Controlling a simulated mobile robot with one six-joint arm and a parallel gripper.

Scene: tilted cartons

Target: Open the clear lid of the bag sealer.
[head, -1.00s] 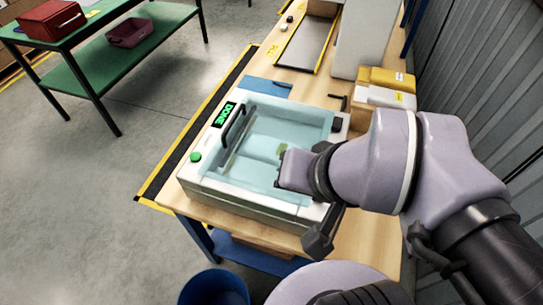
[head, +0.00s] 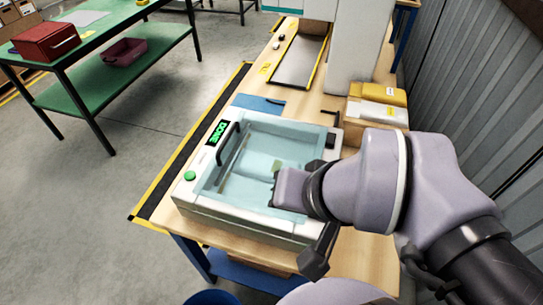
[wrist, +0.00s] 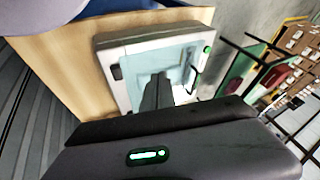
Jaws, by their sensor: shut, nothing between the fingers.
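The bag sealer (head: 192,209) is a white box on the wooden bench, with a green lit display (head: 217,133) and a green button (head: 190,176) on its left side. Its clear bluish lid (head: 290,130) lies down over the top, with a dark bar handle (head: 228,146) along the left edge. My gripper (head: 274,190) is over the right front part of the lid, apart from the handle; its fingertips are small and partly hidden in the head view. The wrist view shows the sealer (wrist: 130,48) beyond the dark gripper body. My gripper is shut and empty.
Yellow and white packages (head: 378,104) sit at the right of the bench behind the sealer. A blue sheet (head: 258,104) and a yellow-edged tray (head: 300,60) lie farther back. A green table (head: 85,80) stands at the left, across clear floor.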

